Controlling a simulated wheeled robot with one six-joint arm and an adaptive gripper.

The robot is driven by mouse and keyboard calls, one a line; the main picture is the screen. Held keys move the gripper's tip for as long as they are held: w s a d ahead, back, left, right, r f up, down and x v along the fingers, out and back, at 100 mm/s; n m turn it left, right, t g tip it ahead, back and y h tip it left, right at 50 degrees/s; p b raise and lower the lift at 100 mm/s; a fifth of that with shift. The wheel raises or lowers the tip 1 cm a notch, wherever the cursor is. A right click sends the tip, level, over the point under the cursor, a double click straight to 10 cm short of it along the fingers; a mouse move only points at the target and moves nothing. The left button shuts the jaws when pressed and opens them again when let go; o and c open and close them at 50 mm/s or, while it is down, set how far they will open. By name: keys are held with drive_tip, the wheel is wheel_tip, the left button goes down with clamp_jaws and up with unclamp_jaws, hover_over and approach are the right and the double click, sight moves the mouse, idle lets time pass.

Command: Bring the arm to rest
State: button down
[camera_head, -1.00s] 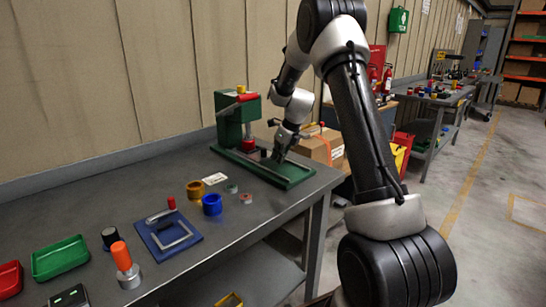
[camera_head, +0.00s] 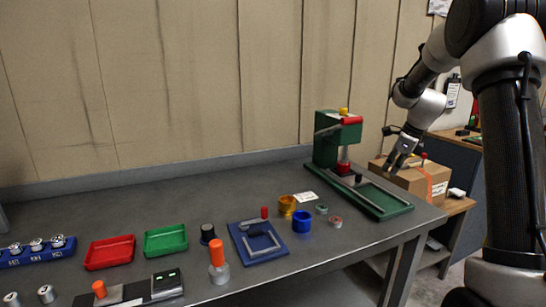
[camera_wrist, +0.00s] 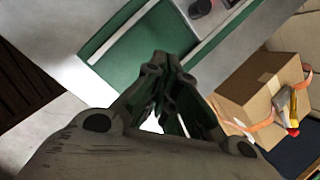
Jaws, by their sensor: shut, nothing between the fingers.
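My gripper (camera_head: 392,166) is at the right in the head view, at the end of my bent arm, over the right end of the green press. In the wrist view the fingers of my gripper (camera_wrist: 165,62) are closed together with nothing between them. The green press (camera_head: 385,205) stands on the right end of the grey workbench (camera_head: 120,205). Its green base (camera_wrist: 125,45) also shows behind the fingers in the wrist view. I cannot tell the exact gap between the fingertips and the base.
A cardboard box (camera_head: 415,180) with an orange strap stands beyond the bench's right end. The bench's back left is clear.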

drive_tip(key=s+a+r+n, duration=0.2)
drive_tip(key=s+n, duration=0.6)
drive_tip(key=s, duration=0.5)
drive_tip(key=s+a+r+n+h, duration=0.1)
drive_tip(key=s+a+r+n, duration=0.2)
drive_tip(key=s+n, duration=0.5)
drive_tip(key=s+a+r+n+t+h, duration=0.1)
drive_tip(key=s+r+n, duration=0.3)
drive_tip(key=s+n, duration=0.5)
drive_tip(key=shift+s+a+r, duration=0.25)
drive_tip(key=shift+s+a, duration=0.4)
drive_tip(key=shift+s, duration=3.85)
